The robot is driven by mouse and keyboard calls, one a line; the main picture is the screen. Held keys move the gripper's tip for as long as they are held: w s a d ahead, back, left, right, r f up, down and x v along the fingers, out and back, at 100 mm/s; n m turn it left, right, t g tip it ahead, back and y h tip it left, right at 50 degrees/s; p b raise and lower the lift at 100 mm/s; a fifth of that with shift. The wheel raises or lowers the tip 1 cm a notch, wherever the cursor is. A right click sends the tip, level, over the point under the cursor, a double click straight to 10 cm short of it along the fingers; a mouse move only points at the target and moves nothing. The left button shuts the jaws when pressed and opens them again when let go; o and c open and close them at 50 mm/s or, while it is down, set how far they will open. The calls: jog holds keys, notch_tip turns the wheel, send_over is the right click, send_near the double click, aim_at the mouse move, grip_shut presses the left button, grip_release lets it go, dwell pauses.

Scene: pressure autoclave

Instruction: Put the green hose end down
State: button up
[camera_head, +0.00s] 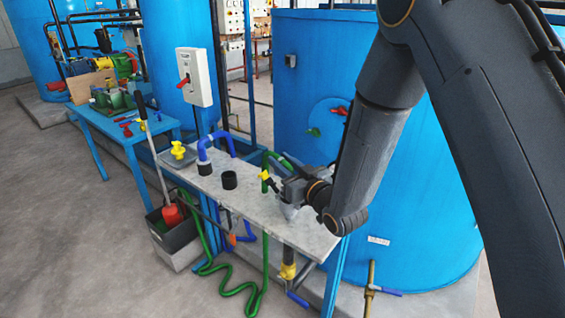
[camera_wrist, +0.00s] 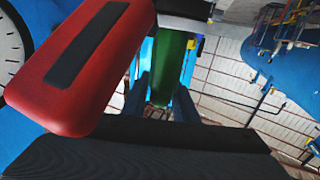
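The green hose (camera_head: 279,156) arches over the right part of the grey bench top (camera_head: 258,202) and runs behind my gripper (camera_head: 289,188). In the wrist view the green hose end (camera_wrist: 171,58) lies between the two dark fingers of my gripper (camera_wrist: 162,98), which appear closed on its sides. The fingertips and the hose's tip are partly hidden in the head view. My gripper is low over the bench's right end. Whether the hose touches the bench cannot be told.
A blue hose (camera_head: 215,138) arches at a black socket (camera_head: 205,168); another black socket (camera_head: 229,180) stands beside it. A yellow-handled valve (camera_head: 266,175) is left of my gripper. The large blue tank (camera_head: 400,195) stands close behind. A red block (camera_wrist: 85,65) fills the wrist view's left.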

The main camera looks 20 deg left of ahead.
jog(key=shift+o, duration=1.2)
jog(key=b+v, duration=0.2)
jog(key=v, duration=1)
